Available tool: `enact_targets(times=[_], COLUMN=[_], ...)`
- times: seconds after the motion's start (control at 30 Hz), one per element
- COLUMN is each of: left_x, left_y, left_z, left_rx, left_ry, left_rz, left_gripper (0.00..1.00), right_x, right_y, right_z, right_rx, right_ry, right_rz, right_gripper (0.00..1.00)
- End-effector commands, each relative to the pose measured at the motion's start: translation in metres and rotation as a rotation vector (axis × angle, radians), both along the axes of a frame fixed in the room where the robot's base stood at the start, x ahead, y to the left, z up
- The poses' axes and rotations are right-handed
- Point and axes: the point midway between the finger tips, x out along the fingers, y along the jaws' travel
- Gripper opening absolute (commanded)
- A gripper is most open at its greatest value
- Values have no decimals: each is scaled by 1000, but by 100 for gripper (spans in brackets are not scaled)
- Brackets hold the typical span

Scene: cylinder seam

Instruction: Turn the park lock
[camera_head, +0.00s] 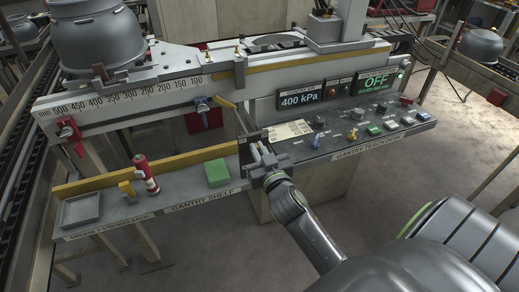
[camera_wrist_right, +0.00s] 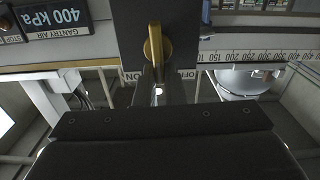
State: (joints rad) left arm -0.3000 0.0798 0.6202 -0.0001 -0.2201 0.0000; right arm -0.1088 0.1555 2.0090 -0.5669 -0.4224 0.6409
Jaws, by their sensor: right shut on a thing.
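The park lock shows in the right wrist view as a yellow handle (camera_wrist_right: 154,45) on a dark plate (camera_wrist_right: 187,20), with small ON and OFF style labels below it, partly hidden. My right gripper (camera_head: 259,158) is at the left end of the gantry console in the head view, against the dark plate there. It is shut on the yellow handle, which points along the gripper in the wrist view. In the head view the gripper covers the handle. My left gripper is not in view.
The gantry console (camera_head: 352,138) carries several knobs and displays reading 400 kPa and OFF. The gantry shelf (camera_head: 193,190) holds a green block (camera_head: 217,173), a red-and-white bottle (camera_head: 146,174), a yellow item (camera_head: 127,190) and a grey tray (camera_head: 80,211). A ruled rail (camera_head: 140,98) runs behind.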

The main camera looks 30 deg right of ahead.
Motion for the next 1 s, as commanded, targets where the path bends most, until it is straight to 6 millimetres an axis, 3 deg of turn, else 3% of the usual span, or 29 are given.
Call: enact_targets(times=[0.6,1.0], left_x=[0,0], left_y=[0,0], left_z=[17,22], left_rx=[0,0], left_ry=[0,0], left_rz=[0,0], left_gripper=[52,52], right_x=[1,1], right_y=[9,12], right_z=[-10,-14], right_rx=[-485,-690], right_ry=[137,188], right_rz=[-4,-3], right_gripper=[0,0])
